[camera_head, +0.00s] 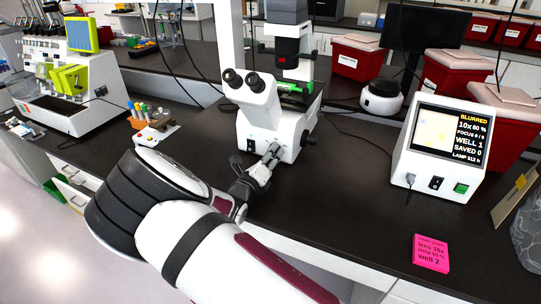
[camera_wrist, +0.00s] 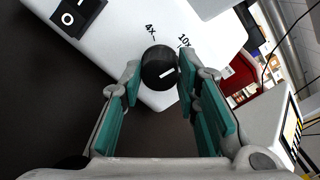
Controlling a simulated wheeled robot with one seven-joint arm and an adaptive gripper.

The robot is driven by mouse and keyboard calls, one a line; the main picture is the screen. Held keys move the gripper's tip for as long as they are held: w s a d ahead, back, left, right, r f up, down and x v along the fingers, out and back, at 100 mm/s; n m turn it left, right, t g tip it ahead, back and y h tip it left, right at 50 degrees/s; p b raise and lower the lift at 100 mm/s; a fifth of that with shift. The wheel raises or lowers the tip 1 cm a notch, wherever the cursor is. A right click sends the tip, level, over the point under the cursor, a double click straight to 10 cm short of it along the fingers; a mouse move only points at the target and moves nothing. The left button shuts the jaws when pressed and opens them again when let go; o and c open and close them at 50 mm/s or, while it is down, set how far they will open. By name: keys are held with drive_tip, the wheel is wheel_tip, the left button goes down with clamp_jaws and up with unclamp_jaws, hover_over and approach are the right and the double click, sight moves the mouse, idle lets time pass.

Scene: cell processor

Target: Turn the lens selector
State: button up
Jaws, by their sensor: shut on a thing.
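The lens selector is a round black knob (camera_wrist: 158,62) with a white line, on the front of the white microscope (camera_head: 262,115). The labels 4x and 10x stand above it in the wrist view. The white line points right and slightly up, on the 10x side. My gripper (camera_wrist: 159,74) is shut on the knob, one teal-padded finger at each side. In the head view my gripper (camera_head: 268,165) is at the lower front of the microscope, and the knob is hidden. The display (camera_head: 437,138) reads BLURRED, 10x 80 %, WELL 1, SAVED 0.
A black and white rocker switch (camera_wrist: 77,13) is left of the knob. A pink note (camera_head: 431,253) lies at the right front of the dark bench, its text ending in well 2. Red bins (camera_head: 455,78) stand behind. A tube rack (camera_head: 150,125) is at left. Bench between microscope and display is mostly clear.

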drive_tip(key=shift+n, duration=0.8)
drive_tip(key=o, duration=1.2)
drive_tip(key=shift+c, duration=0.2)
drive_tip(key=shift+s, duration=0.1)
drive_tip(key=v, duration=1.1)
drive_tip(key=shift+s+a, duration=0.15)
drive_tip(key=shift+s, duration=0.25)
